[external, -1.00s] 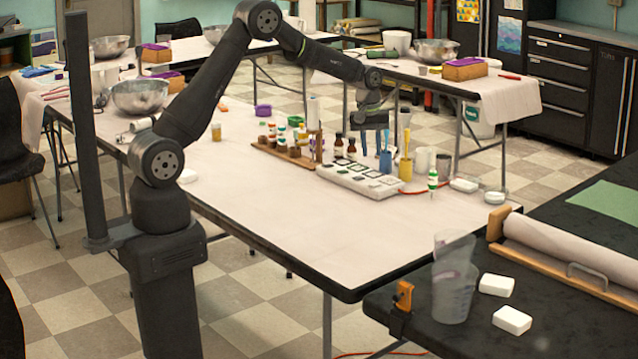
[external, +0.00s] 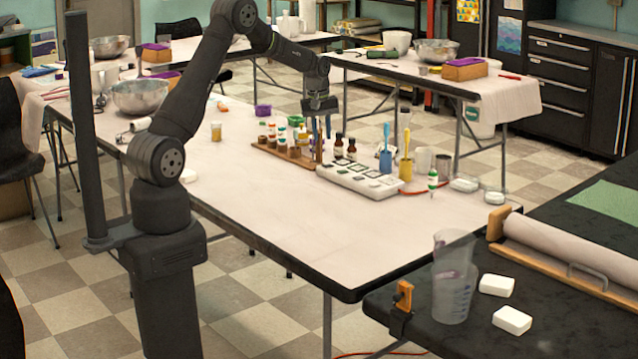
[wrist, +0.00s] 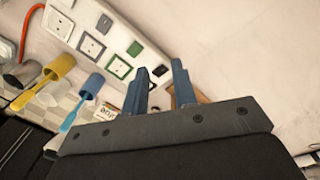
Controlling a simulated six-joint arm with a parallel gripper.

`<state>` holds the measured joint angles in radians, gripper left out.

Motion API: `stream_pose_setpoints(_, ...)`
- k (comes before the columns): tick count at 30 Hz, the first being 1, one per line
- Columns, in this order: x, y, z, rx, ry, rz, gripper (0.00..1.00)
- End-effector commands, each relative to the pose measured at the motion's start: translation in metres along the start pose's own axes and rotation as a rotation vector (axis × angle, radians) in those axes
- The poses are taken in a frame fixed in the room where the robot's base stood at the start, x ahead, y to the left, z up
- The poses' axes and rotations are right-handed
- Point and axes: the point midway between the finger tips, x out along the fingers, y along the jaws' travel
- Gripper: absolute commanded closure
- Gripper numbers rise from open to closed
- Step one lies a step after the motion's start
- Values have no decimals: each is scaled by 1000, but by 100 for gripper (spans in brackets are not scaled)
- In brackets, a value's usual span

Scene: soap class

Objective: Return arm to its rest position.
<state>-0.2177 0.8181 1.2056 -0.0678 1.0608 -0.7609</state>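My gripper (external: 321,126) hangs above the worktable (external: 290,235), over the right end of the wooden bottle rack (external: 285,155). In the wrist view its two blue-grey fingers (wrist: 159,72) stand apart with nothing visible between them, so it is open and empty. My arm is raised and bent at the elbow, reaching out over the table. A blue cup with a blue-handled tool (external: 386,160) and a yellow cup with a yellow-handled tool (external: 406,168) stand apart from the gripper. The wrist view also shows the blue cup (wrist: 90,86) and yellow cup (wrist: 59,67).
The table's front half is clear.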

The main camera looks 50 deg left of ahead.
Motion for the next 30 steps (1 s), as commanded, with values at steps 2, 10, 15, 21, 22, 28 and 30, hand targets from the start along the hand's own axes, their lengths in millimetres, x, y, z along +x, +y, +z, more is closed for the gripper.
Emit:
stream_pose_setpoints(2, -1, -13, -12, -23, 2, 0, 75)
stream_pose_setpoints(10, -5, -54, -46, -89, 8, 0, 75)
stream_pose_setpoints(15, -8, -74, -62, -121, 11, 0, 75)
stream_pose_setpoints(21, -9, -87, -70, -139, 13, 0, 75)
stream_pose_setpoints(22, -9, -88, -71, -140, 13, 0, 75)
stream_pose_setpoints(28, -9, -89, -71, -142, 13, 0, 75)
stream_pose_setpoints(30, -9, -89, -71, -141, 13, 0, 75)
